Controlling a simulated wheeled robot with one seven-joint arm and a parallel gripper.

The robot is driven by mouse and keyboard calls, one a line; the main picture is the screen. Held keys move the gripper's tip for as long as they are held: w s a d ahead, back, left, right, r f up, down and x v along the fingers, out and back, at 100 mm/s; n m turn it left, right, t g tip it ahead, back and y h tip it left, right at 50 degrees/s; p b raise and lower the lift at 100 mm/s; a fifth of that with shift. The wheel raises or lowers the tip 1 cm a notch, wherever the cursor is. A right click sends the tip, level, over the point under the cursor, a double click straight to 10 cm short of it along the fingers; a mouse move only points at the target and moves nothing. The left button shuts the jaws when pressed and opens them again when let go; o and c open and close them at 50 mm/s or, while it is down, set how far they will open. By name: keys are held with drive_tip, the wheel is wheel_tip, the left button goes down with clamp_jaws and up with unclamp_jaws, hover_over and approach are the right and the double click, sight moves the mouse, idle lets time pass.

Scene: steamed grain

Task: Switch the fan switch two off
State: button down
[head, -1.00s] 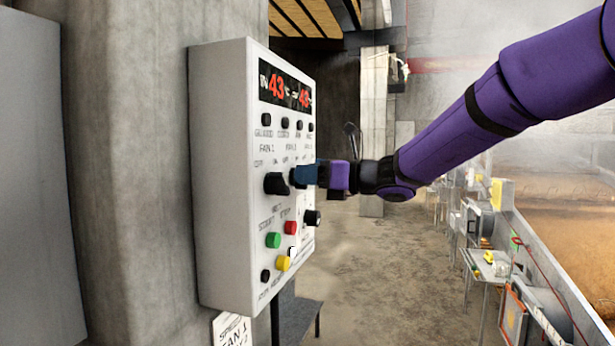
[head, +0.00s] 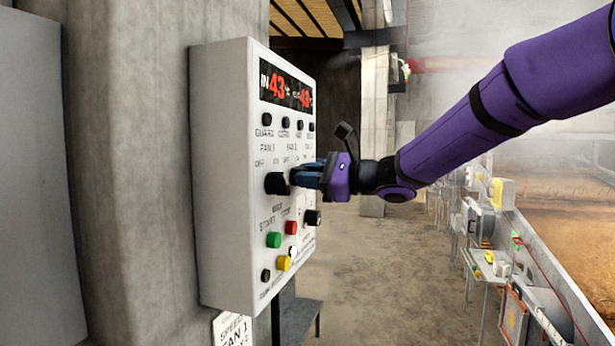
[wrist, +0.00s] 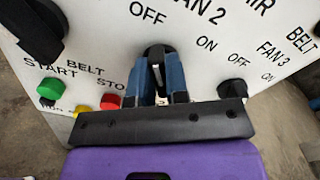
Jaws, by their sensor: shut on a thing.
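The control box (head: 225,190) is a white panel with FAN 1, FAN 2 and FAN 3 labels. The FAN 2 switch is a black rotary knob (wrist: 154,51). In the wrist view its visible end lies just below the OFF label, with the ON label off to its right. My gripper (head: 300,175) is at the panel, its blue fingers shut on this knob, one on each side. It also shows in the wrist view (wrist: 158,70). The fingers hide most of the knob in both views, so its exact angle is hard to tell.
The black FAN 1 knob (head: 277,184) sits close to the left of my fingers, and the FAN 3 knob (head: 312,217) is lower right. Green (head: 273,240), red (head: 291,227) and yellow (head: 284,263) buttons are below. A concrete pillar (head: 130,170) stands behind the box.

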drive_tip(key=shift+f+n, duration=0.1)
drive_tip(key=shift+n, duration=0.3)
drive_tip(key=c, duration=1.1)
unclamp_jaws()
drive_tip(key=v, duration=1.1)
